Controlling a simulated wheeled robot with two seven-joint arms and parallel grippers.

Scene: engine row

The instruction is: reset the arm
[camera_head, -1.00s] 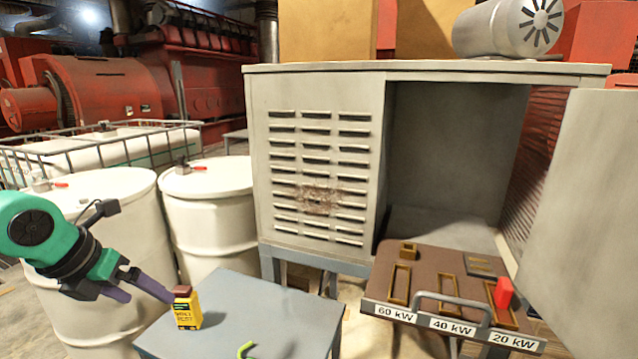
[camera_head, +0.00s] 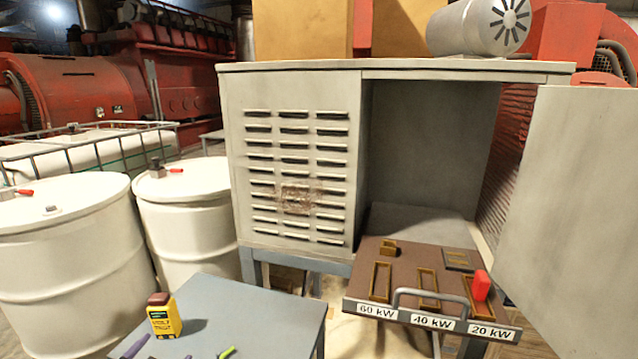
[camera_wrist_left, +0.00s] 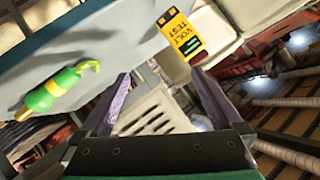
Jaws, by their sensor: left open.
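My left gripper (camera_wrist_left: 160,76) is open and empty in the left wrist view, with its two purple fingers spread apart. In the head view only a bit of purple finger (camera_head: 136,346) shows at the bottom edge, and the rest of the arm is out of frame. A yellow volt tester (camera_head: 165,318) with a dark red top stands on the small grey table (camera_head: 250,305). In the left wrist view the tester (camera_wrist_left: 180,34) is beyond the fingertips, apart from them. My right gripper is in neither view.
A green-and-yellow tool (camera_wrist_left: 62,88) lies on the table; its green hooked end (camera_head: 228,352) shows in the head view. A grey cabinet (camera_head: 295,165) stands open with its door (camera_head: 570,210) at right. A brown tray (camera_head: 405,262) carries slots, a red block (camera_head: 481,285) and kW labels. White drums (camera_head: 65,255) stand left.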

